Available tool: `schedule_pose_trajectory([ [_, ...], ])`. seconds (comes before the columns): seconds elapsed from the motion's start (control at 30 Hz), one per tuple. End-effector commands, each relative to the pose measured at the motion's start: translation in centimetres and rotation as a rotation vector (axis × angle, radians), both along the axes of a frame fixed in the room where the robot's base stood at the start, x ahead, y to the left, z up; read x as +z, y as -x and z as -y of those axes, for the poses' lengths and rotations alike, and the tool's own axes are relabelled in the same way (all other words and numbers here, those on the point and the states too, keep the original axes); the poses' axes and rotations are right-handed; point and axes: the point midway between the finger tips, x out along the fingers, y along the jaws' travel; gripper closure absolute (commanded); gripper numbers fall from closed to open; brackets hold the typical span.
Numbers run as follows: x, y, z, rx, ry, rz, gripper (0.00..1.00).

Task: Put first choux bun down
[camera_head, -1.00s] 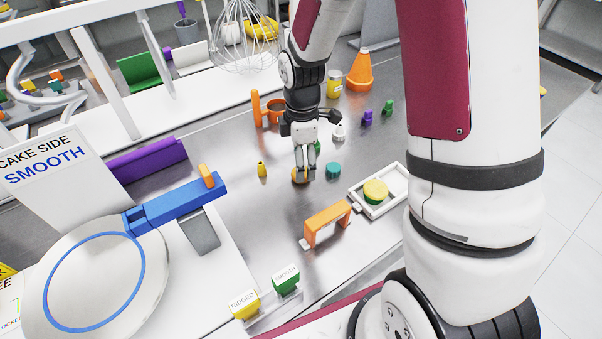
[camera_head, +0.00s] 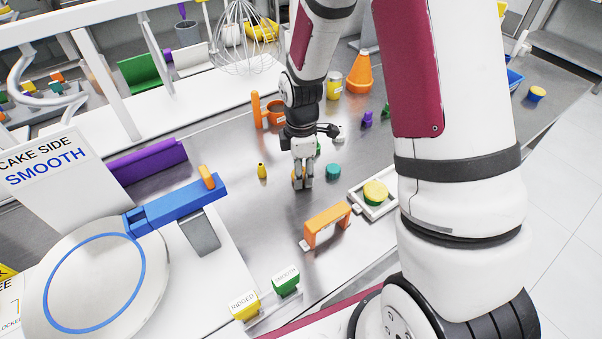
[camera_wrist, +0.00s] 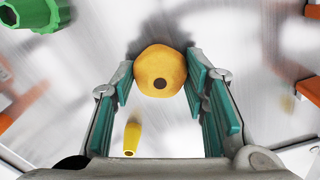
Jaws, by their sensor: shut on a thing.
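My gripper (camera_head: 302,184) points down over the metal worktop, its fingertips close to the surface. It is shut on a golden choux bun (camera_wrist: 160,71), which sits between the teal finger pads in the wrist view with a dark hole facing the camera. In the head view the fingers mostly hide the bun. I cannot tell whether it touches the worktop.
A small yellow nozzle (camera_head: 262,171) stands left of the gripper and a teal piece (camera_head: 333,171) right. An orange gate-shaped stand (camera_head: 326,225) is in front. A white tray (camera_head: 358,203) holds a yellow-topped green piece (camera_head: 376,191). Bare worktop (camera_head: 240,215) lies front-left.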

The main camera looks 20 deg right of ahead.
Motion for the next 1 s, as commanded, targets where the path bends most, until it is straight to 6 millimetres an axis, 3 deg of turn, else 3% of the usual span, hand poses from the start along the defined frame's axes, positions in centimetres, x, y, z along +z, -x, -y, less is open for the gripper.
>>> schedule_pose_trajectory([
  [0.17,1.0,-0.1,0.0,0.000,0.000,0.004,0.73],
  [0.6,8.7,-0.1,0.0,0.000,0.000,0.004,0.74],
  [0.8,10.0,0.0,0.0,-0.001,0.000,0.001,0.74],
  [1.0,9.6,-0.2,-0.1,-0.087,0.000,-0.001,0.74],
])
